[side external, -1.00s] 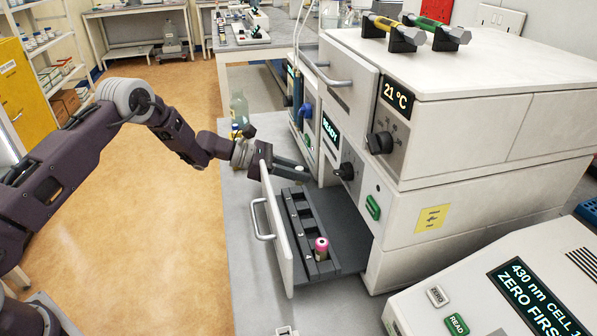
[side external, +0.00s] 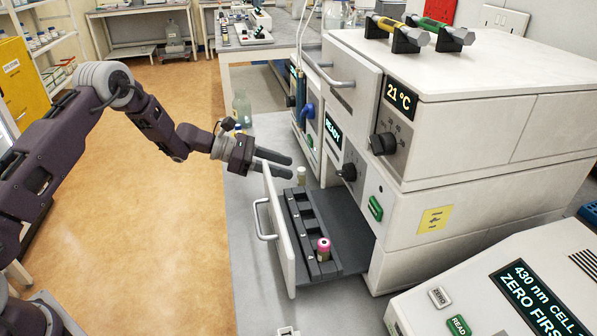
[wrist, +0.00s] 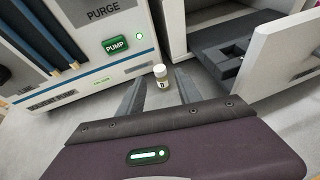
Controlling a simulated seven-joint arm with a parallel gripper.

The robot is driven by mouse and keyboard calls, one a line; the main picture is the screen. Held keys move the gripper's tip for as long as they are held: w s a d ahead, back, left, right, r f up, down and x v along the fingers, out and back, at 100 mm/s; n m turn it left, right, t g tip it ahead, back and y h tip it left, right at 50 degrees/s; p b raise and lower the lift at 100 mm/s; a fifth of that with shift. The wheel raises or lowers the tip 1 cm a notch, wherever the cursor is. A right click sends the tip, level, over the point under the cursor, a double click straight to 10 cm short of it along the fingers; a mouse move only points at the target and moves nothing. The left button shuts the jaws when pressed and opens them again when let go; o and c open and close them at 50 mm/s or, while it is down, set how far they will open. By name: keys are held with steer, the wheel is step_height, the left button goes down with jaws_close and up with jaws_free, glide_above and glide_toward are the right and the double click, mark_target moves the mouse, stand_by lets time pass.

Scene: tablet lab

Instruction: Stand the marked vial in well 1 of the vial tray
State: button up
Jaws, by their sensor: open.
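The white-capped vial with a dark green mark (wrist: 161,76) stands upright on the grey bench, just ahead of my fingertips in the wrist view. In the side view the vial (side external: 301,175) shows just past the fingertips. My gripper (side external: 290,167) is open and empty; in the wrist view its fingers (wrist: 160,88) point at the vial from either side. The dark vial tray (side external: 304,226) lies in the pulled-out drawer, its wells in a row. A pink-capped vial (side external: 323,249) stands in the near well, by the 4. The far wells look empty.
The drawer's white front (side external: 280,238) with its handle stands left of the tray. The white cabinet (side external: 410,215) rises to the right. In the wrist view a unit with a PUMP button (wrist: 116,45) stands left of the vial. A bottle (side external: 242,108) stands farther back.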

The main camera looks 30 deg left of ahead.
steer(key=v, duration=0.6)
steer(key=shift+o, duration=0.6)
steer(key=shift+s+a+r, duration=0.15)
steer(key=shift+s+a, duration=0.05)
steer(key=shift+a, duration=0.05)
